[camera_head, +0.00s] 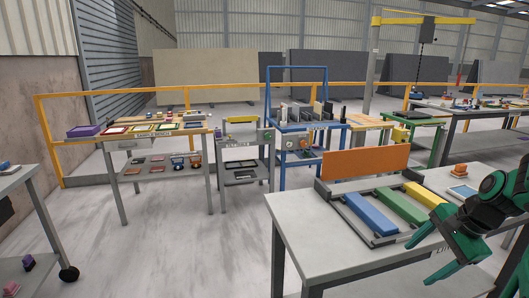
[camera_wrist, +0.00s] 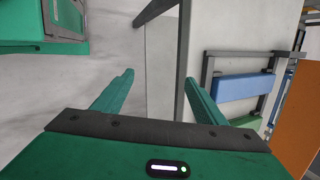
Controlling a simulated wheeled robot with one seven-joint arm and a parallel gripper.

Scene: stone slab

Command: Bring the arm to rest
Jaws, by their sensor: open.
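My gripper (camera_head: 425,255) is green and shows at the lower right of the head view, near the front right part of the grey table (camera_head: 300,238). In the wrist view my gripper (camera_wrist: 158,90) has its two green fingers wide apart with nothing between them. Beyond the fingers the wrist view shows pale floor and the table's edge. The arm's dark and green links reach in from the right edge of the head view.
A dark rack on the table holds blue (camera_head: 371,214), green (camera_head: 402,206) and yellow (camera_head: 425,194) bars. An orange panel (camera_head: 365,163) stands behind them. A work table with trays (camera_head: 150,140) and a blue-framed cart (camera_head: 298,118) stand farther back. Open floor (camera_head: 180,245) lies left.

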